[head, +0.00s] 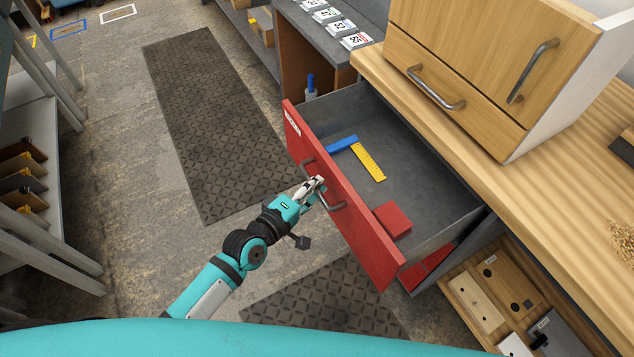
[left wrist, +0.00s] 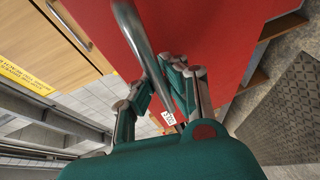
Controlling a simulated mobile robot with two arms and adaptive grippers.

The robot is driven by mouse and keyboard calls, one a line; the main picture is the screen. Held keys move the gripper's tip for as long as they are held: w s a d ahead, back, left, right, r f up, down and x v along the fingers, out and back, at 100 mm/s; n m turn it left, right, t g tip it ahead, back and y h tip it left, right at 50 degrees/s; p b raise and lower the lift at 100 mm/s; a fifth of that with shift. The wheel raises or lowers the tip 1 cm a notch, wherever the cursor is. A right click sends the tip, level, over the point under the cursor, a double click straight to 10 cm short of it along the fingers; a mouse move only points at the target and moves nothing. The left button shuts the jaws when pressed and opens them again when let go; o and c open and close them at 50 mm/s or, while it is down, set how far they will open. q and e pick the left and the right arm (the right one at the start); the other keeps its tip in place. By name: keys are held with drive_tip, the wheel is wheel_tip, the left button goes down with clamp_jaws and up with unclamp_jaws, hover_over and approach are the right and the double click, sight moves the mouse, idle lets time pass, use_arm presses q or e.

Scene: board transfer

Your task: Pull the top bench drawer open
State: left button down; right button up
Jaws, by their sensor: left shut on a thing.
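The top bench drawer (head: 340,195) has a red front and a grey inside, and it stands well out from the bench. Its grey bar handle (head: 335,207) is on the red front. My left gripper (head: 317,186) is at the handle. In the left wrist view its fingers (left wrist: 163,78) are shut around the handle bar (left wrist: 140,35), close to the red front (left wrist: 210,45). Inside the drawer lie a blue and yellow square (head: 368,161) and a red box (head: 392,220). My right gripper is not in view.
The wooden bench top (head: 480,150) carries a wooden cabinet (head: 480,65) with metal handles. Dark floor mats (head: 215,120) lie in front of the bench. A shelf with fixtures (head: 490,295) is below at the right. A grey rack (head: 45,190) stands at the left.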

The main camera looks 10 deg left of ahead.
use_arm(q)
drive_tip(key=c, duration=1.3)
unclamp_jaws()
drive_tip(key=shift+c, duration=0.2)
drive_tip(key=v, duration=1.2)
drive_tip(key=s+a+f+m+g+y, duration=0.2)
drive_tip(key=s+a+f, duration=0.1)
drive_tip(key=f, duration=0.7)
drive_tip(key=s+a+f+m+g+y, duration=0.2)
drive_tip(key=a+f, duration=0.2)
drive_tip(key=f, duration=0.6)
drive_tip(key=s+a+f+m+g+y, duration=0.2)
drive_tip(key=s+a+f, duration=0.1)
drive_tip(key=f, duration=0.8)
drive_tip(key=s+f+m+g+y, duration=0.1)
drive_tip(key=s+f+m+g, duration=0.2)
drive_tip(key=s+f, duration=0.4)
drive_tip(key=s+a+f+m+g+y, duration=0.1)
drive_tip(key=s+f+m+g, duration=0.2)
drive_tip(key=s+f, duration=0.5)
drive_tip(key=s+m, duration=0.1)
drive_tip(key=s, duration=0.7)
drive_tip(key=shift+a+m+g, duration=0.2)
drive_tip(key=shift+m+g, duration=0.1)
drive_tip(key=shift+g, duration=0.1)
